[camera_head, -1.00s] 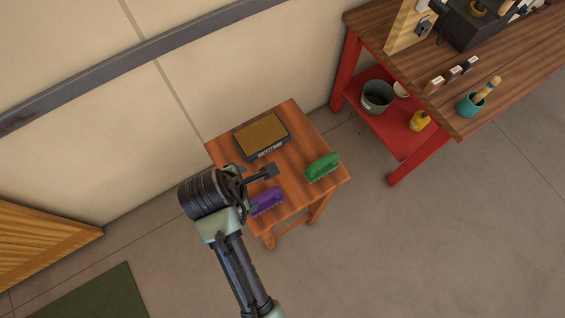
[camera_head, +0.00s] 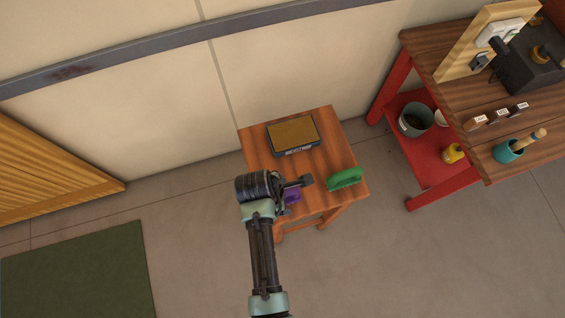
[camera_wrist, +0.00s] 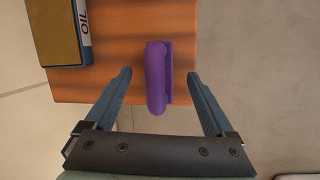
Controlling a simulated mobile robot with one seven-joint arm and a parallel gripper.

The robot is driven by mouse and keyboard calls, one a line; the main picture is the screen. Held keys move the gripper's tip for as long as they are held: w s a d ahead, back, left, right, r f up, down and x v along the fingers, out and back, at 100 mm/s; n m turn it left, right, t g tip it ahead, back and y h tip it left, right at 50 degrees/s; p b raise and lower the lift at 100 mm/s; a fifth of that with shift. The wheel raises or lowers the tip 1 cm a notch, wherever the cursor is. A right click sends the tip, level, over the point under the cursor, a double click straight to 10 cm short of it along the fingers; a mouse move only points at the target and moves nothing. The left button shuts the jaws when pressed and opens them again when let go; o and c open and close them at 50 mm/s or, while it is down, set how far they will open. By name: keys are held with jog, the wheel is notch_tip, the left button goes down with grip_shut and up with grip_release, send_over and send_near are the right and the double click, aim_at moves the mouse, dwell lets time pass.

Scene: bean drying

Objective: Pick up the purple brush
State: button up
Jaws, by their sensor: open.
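The purple brush (camera_wrist: 157,77) lies on the small wooden table (camera_wrist: 113,52), between and just beyond my gripper's fingertips in the wrist view. In the head view the purple brush (camera_head: 292,197) is mostly hidden by my gripper (camera_head: 305,183), which is over the table's front left part. In the wrist view my gripper (camera_wrist: 160,75) is open, with one finger on each side of the brush's near end. No contact with the brush shows.
A green brush (camera_head: 345,179) lies on the table to the right. A boxed pad (camera_head: 293,134) marked "OIL" in the wrist view lies at the back. A red bench (camera_head: 440,185) with several items stands to the right. A green mat (camera_head: 80,270) lies on the floor at left.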

jog(key=shift+x, duration=2)
jog(key=shift+a, duration=0.1)
grip_shut()
